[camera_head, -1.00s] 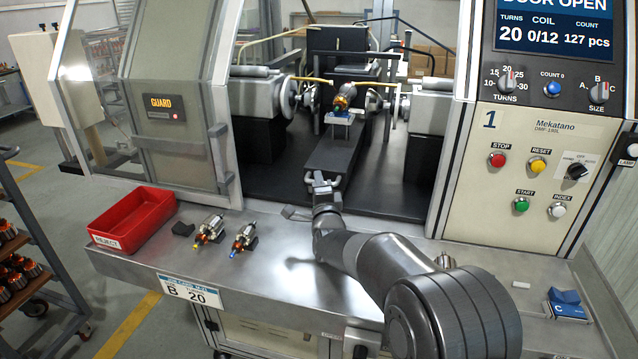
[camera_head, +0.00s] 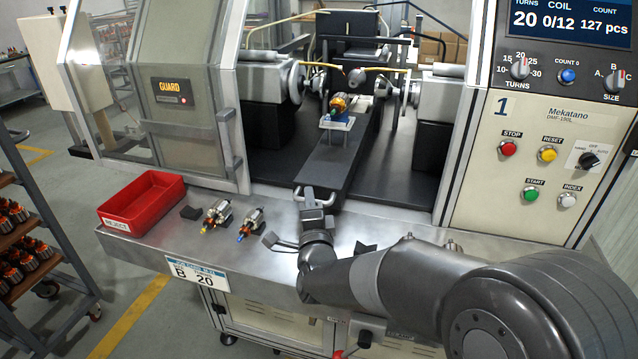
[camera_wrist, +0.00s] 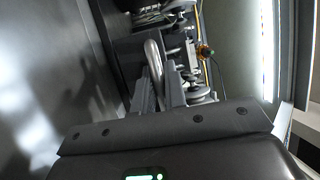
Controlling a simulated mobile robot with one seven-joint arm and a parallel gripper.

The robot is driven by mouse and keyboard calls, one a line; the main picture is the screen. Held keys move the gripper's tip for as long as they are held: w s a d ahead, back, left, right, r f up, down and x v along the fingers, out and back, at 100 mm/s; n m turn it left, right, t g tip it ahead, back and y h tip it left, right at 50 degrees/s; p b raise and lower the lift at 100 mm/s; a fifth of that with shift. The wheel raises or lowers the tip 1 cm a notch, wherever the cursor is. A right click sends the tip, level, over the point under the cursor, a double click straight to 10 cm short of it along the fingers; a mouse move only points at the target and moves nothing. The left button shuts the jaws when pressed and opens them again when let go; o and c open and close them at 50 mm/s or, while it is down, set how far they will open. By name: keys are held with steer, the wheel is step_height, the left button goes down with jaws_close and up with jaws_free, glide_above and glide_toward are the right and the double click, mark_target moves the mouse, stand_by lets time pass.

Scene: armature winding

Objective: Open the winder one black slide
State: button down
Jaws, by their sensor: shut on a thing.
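The black slide (camera_head: 335,168) runs from inside the winder toward its front edge. A pale U-shaped handle (camera_head: 314,197) is on its near end. A small armature with orange windings (camera_head: 341,104) sits on a white and blue holder (camera_head: 337,122) on the slide. My gripper (camera_head: 316,213) is at the handle, low over the front bench. In the wrist view the bent handle bar (camera_wrist: 153,58) rises between the two fingers (camera_wrist: 160,92), and my gripper is shut on it. The exact finger contact is partly hidden.
A red reject bin (camera_head: 142,203) and two armatures (camera_head: 217,217) lie on the bench left of my gripper. The guard door (camera_head: 178,100) stands at the left, the control panel (camera_head: 535,155) at the right. Chucks (camera_head: 292,82) flank the slide inside.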

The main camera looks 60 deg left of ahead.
steer(key=s+d, duration=1.7)
steer(key=shift+d, duration=0.15)
steer(key=c, duration=1.5)
jaws_free()
steer(key=shift+s, duration=0.1)
steer(key=v, duration=0.7)
steer(key=shift+s+d, duration=0.15)
steer(key=shift+d, duration=0.05)
